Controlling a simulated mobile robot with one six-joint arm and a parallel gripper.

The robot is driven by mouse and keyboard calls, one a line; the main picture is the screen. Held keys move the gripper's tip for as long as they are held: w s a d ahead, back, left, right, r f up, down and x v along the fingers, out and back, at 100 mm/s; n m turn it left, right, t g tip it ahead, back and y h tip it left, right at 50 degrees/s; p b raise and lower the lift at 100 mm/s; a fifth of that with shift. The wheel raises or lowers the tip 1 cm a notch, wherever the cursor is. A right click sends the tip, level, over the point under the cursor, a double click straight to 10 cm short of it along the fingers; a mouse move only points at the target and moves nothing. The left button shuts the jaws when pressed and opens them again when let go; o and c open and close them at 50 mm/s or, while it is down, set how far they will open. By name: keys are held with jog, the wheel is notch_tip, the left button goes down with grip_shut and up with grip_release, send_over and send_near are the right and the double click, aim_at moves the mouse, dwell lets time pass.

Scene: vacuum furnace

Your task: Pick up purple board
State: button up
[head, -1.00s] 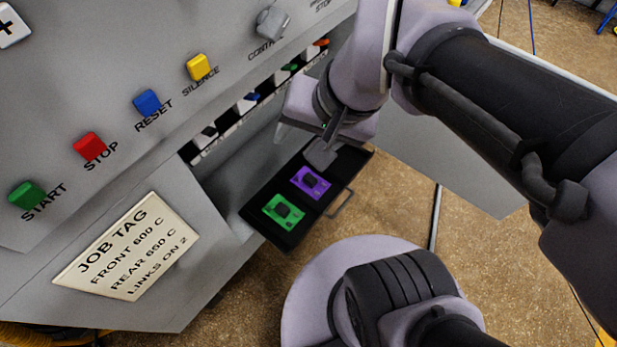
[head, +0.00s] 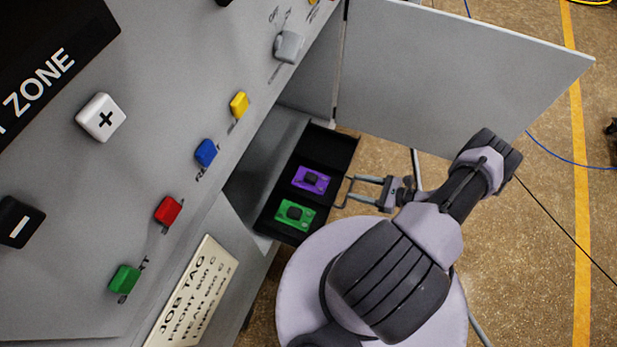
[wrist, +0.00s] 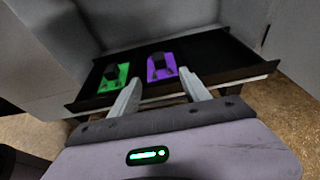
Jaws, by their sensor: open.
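The purple board (head: 311,180) lies flat in an open black drawer (head: 329,150), with a dark block on its top. It also shows in the wrist view (wrist: 156,74), ahead of my gripper. A green board (head: 294,215) lies beside it in the same drawer, and shows left of it in the wrist view (wrist: 108,84). My gripper (head: 357,189) is open and empty, outside the drawer's front edge by the drawer handle (head: 345,189). In the wrist view the purple board appears between and beyond the fingertips. I cannot tell whether the fingers touch the handle.
The grey furnace panel with red (head: 168,210), blue (head: 205,152), yellow and green buttons rises left of the drawer. An open grey door (head: 450,70) stands behind and to the right.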

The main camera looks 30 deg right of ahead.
jog(key=b, duration=0.2)
send_near(312, 177)
jog(key=shift+f+x, duration=0.2)
jog(key=shift+x, duration=0.9)
jog(key=b+x, duration=0.2)
jog(key=x, duration=0.3)
jog(key=shift+w+a+b, duration=0.2)
jog(key=shift+w+b, duration=0.1)
jog(key=shift+r, duration=0.1)
grip_shut()
